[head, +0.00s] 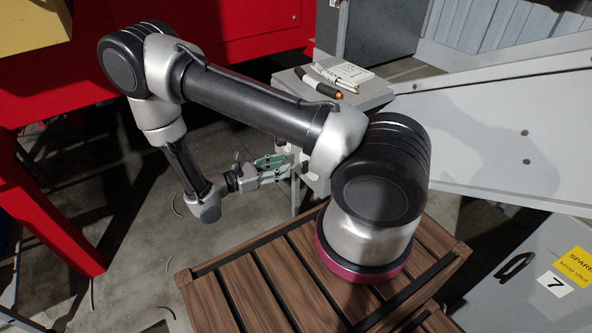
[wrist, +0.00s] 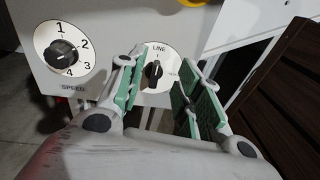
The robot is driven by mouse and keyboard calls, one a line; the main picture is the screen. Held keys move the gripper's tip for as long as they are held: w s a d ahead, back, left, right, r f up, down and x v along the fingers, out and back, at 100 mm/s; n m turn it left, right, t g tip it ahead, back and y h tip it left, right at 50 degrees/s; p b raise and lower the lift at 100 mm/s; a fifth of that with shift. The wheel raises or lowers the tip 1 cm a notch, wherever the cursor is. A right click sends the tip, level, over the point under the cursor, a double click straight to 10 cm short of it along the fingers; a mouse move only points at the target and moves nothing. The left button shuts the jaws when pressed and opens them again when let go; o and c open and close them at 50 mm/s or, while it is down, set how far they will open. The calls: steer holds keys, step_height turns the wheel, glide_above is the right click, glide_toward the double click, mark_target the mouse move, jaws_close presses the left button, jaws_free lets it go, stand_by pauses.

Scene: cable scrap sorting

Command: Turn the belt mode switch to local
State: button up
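In the wrist view, a round white dial plate marked LINE (wrist: 170,62) sits on a grey panel, with a black knob (wrist: 153,75) at its middle. The knob stands roughly upright, toward the LINE mark. No local label is readable; part of the plate is hidden by my fingers. My gripper (wrist: 163,78) is open, with green pads. The knob appears between the fingers, closer to the left one, and I cannot tell whether it is touched. In the head view my gripper (head: 277,170) is beside the grey control box (head: 316,180); the dial is not visible there.
A SPEED dial (wrist: 62,52) numbered 1 to 4 is left of the LINE dial. A yellow part (wrist: 195,2) shows above. Markers (head: 320,84) and a notepad (head: 343,72) lie on the box top. A red frame (head: 55,85) stands left; a grey chute (head: 495,130) is right.

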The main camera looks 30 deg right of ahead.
steer(key=d+f+n+t, duration=0.2)
steer(key=d+f, duration=0.1)
steer(key=d, duration=0.4)
steer(key=shift+s+f+h, duration=0.15)
steer(key=shift+s+h, duration=0.1)
steer(key=shift+h, duration=0.15)
steer(key=shift+d, duration=0.1)
steer(key=shift+c, duration=0.3)
jaws_close()
